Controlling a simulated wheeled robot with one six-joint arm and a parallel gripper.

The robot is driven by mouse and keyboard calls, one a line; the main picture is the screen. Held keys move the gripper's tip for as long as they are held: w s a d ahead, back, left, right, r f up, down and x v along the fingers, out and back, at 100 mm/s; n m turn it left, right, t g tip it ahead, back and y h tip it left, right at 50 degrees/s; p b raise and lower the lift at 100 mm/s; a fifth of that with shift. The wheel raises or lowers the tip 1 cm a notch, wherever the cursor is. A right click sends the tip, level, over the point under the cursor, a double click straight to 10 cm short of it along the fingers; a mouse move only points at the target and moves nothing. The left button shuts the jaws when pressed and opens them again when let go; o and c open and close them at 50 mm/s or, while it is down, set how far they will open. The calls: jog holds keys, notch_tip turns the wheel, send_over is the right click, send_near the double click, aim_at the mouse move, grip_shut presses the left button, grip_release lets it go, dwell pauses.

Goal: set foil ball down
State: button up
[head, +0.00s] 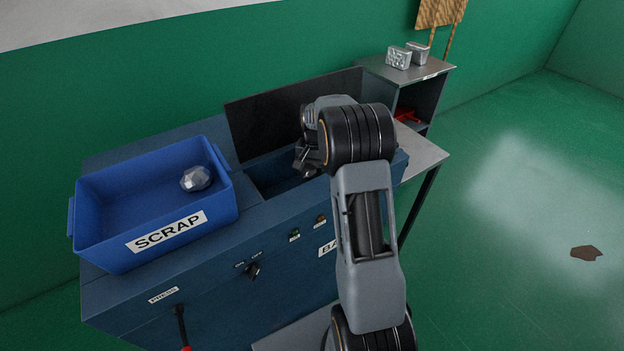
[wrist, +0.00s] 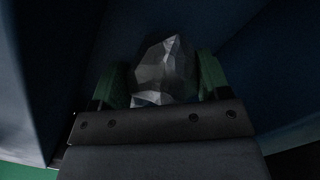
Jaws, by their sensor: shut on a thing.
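My gripper (wrist: 163,76) is shut on a crumpled silver foil ball (wrist: 167,62), which sits between its two green-lined fingers in the wrist view. Dark blue walls surround it there. In the head view my gripper (head: 306,168) is at the open chamber (head: 270,178) of the dark blue press; its fingertips and the held ball are mostly hidden. Another foil ball (head: 196,178) lies in the blue SCRAP bin (head: 152,232), towards its right end.
The chamber's dark lid (head: 262,115) stands open behind my gripper. A knob (head: 252,270) and buttons are on the press front. A grey shelf (head: 432,68) at the back right bears two silver blocks (head: 398,58).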

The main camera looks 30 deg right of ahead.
jog(key=shift+f, duration=2.05)
jog(key=o, duration=0.9)
jog(key=shift+f, duration=0.1)
